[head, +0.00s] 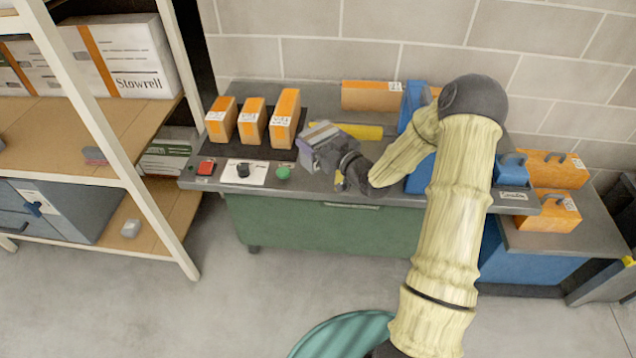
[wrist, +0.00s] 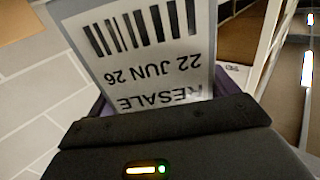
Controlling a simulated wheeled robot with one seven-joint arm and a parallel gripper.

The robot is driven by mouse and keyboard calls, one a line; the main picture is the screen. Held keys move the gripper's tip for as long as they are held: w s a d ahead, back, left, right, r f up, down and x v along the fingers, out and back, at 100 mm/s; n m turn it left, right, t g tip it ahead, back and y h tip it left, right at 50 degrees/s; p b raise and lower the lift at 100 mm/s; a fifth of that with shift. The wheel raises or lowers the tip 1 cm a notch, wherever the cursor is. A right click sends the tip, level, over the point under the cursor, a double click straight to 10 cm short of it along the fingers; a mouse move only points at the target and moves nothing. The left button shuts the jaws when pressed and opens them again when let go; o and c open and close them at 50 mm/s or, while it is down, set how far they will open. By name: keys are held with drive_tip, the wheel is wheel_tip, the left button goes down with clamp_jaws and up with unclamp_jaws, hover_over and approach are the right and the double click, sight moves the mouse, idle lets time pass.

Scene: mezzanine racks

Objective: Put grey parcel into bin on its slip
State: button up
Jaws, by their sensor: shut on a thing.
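My gripper (head: 327,158) is shut on the grey parcel (head: 306,151), a small box with a purplish tint. It holds the parcel above the bench, in front of the orange boxes' right end. In the wrist view, the parcel's slip (wrist: 150,45) fills the upper middle and reads upside down "RESALE" and "22 JUN 26" under a barcode. Blue containers (head: 412,103) stand behind my arm, partly hidden by it. A smaller blue one (head: 511,172) with a handle shape is at the bench's right end. I cannot read which bin is marked RESALE.
Several orange boxes (head: 252,121) stand on a dark mat at the bench's left. Red (head: 206,167) and green (head: 283,173) buttons sit at the front edge. A yellow roll-like item (head: 362,132) lies behind the parcel. A white-framed rack (head: 120,150) stands left.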

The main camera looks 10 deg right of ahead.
drive_tip(key=shift+s+a, duration=0.25)
drive_tip(key=shift+s, duration=0.1)
drive_tip(key=shift+f, duration=0.35)
wheel_tip(320, 180, down, 5)
drive_tip(key=shift+w+f+p, duration=0.1)
drive_tip(key=shift+p, duration=0.2)
drive_tip(key=shift+f, duration=2.05)
